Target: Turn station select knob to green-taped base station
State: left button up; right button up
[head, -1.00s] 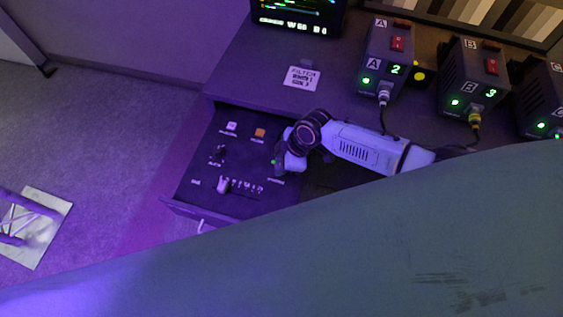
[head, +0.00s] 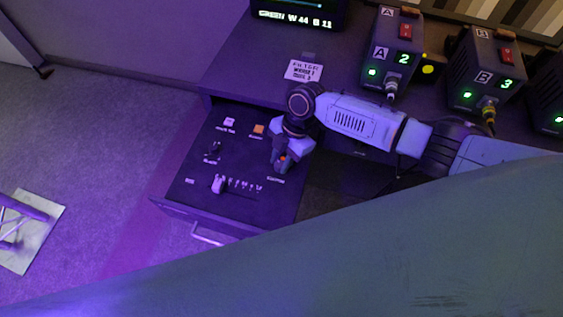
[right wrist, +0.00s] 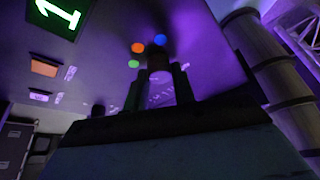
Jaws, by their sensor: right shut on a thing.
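In the head view my right gripper (head: 281,168) points down onto the right part of the control panel (head: 205,190), over the spot where the station select knob is. In the right wrist view the knob (right wrist: 158,62) stands between the two fingertips (right wrist: 158,88), which are shut on it. An orange dot (right wrist: 138,48), a blue dot (right wrist: 160,39) and a green dot (right wrist: 134,64) lie around the knob. I cannot tell which dot the knob points at. Base stations A (head: 384,62) and B (head: 486,62) stand on the desk; I see no clear green tape on them. My left gripper is not in view.
The panel sits in a pulled-out drawer with a metal handle (head: 208,236). A white fader cap (head: 218,184) and small buttons share it. A FILTER label (head: 303,71) and a screen (head: 298,14) are behind.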

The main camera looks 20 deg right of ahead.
jog(key=shift+f+n+b, duration=0.1)
jog(key=shift+n+b, duration=0.25)
jog(key=shift+n, duration=0.25)
jog(key=shift+n+g+h, duration=0.3)
jog(key=shift+n, duration=0.2)
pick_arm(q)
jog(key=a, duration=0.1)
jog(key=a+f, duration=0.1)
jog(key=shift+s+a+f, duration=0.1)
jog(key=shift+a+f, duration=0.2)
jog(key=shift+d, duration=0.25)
pick_arm(e)
jog(key=o, duration=1)
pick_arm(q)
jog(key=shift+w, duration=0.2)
pick_arm(e)
jog(key=shift+r, duration=0.2)
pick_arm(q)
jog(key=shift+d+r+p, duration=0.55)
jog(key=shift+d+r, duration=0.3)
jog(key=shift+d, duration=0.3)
pick_arm(e)
jog(key=v, duration=1.3)
jog(key=shift+w+d, duration=0.1)
jog(key=shift+w, duration=0.05)
